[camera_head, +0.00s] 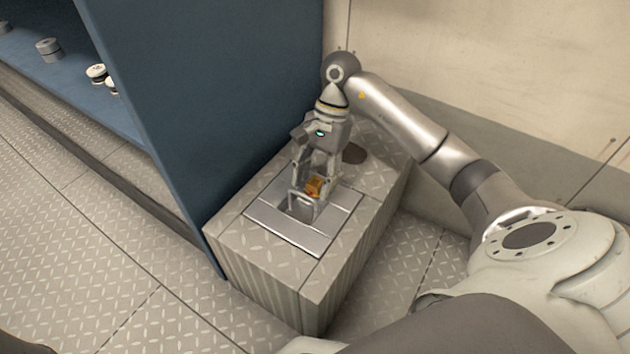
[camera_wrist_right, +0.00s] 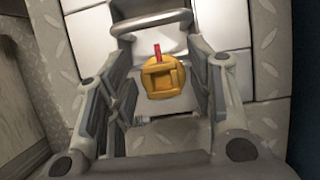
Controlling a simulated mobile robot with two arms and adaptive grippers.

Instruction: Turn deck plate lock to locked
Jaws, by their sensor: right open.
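The deck plate (camera_head: 272,228) is a pale metal panel set in the top of a grey ribbed box. Its lock is a small orange-yellow knob (camera_head: 314,187) with a raised square grip. In the right wrist view the knob (camera_wrist_right: 162,76) shows a red mark at its top edge. A metal handle bar (camera_wrist_right: 151,20) lies beyond it. My right gripper (camera_head: 306,192) points down over the plate. Its fingers are open, one on each side of the knob, with gaps showing between. My left gripper is not in view.
A blue cabinet wall (camera_head: 200,100) stands close to the left of the box. Its shelf holds several small round items (camera_head: 97,73). A dark round spot (camera_head: 354,154) lies on the box top behind the gripper. Diamond-plate floor (camera_head: 110,270) is clear in front.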

